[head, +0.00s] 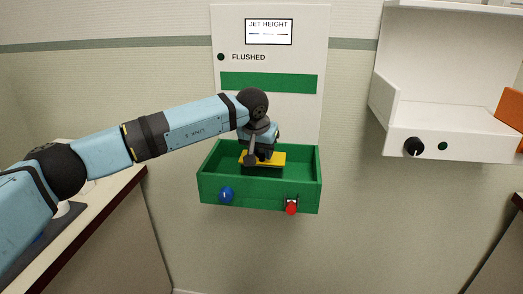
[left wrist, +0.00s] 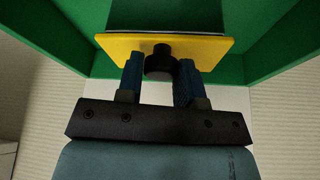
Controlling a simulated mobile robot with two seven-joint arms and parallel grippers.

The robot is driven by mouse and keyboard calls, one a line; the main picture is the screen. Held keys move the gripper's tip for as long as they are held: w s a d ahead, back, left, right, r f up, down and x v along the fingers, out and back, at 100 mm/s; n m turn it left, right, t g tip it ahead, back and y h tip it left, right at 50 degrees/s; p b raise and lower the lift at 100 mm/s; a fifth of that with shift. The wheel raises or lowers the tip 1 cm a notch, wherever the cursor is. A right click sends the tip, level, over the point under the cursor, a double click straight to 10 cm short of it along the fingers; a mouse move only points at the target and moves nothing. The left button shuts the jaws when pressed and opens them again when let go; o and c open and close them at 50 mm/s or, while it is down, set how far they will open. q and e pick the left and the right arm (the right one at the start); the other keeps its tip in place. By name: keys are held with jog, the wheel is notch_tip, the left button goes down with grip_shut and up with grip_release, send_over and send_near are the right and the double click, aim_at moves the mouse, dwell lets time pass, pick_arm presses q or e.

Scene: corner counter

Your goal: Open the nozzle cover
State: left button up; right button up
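The yellow plate (head: 279,158), which looks like the nozzle cover, lies inside the green box on the wall panel. It also shows in the left wrist view (left wrist: 215,48), with a round black knob (left wrist: 160,64) on its near face. My left gripper (head: 259,156) is at the plate, with one blue fingertip on each side of the knob. In the head view my wrist hides part of the plate and the knob. My right gripper is not in view.
The green box (head: 210,190) has raised walls around the plate, with a blue knob (head: 226,195) and a red switch (head: 291,207) on its front. A white unit (head: 460,145) with a black dial (head: 413,146) stands to the right. A counter (head: 125,190) is at left.

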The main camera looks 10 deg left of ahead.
pick_arm(q)
grip_shut()
jog(key=p, duration=0.1)
jog(key=r+g+p, duration=0.1)
jog(key=p, duration=0.1)
jog(key=shift+w+r+g, duration=0.25)
jog(key=shift+w+g, duration=0.05)
jog(key=shift+w, duration=0.05)
jog(key=shift+w+r+g+p, duration=0.4)
jog(key=shift+w+g+p, duration=0.1)
jog(key=shift+g+p, duration=0.7)
jog(key=shift+w+g, duration=0.25)
jog(key=shift+g, duration=0.25)
jog(key=shift+w+r+g, duration=0.25)
jog(key=shift+w+g, duration=0.2)
jog(key=shift+g, duration=0.35)
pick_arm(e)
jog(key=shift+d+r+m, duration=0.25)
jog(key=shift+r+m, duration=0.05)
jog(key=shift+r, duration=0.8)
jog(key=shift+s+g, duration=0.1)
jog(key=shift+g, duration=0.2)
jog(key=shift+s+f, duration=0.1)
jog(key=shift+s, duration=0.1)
pick_arm(q)
jog(key=o, duration=0.6)
grip_release()
jog(key=shift+c, duration=0.2)
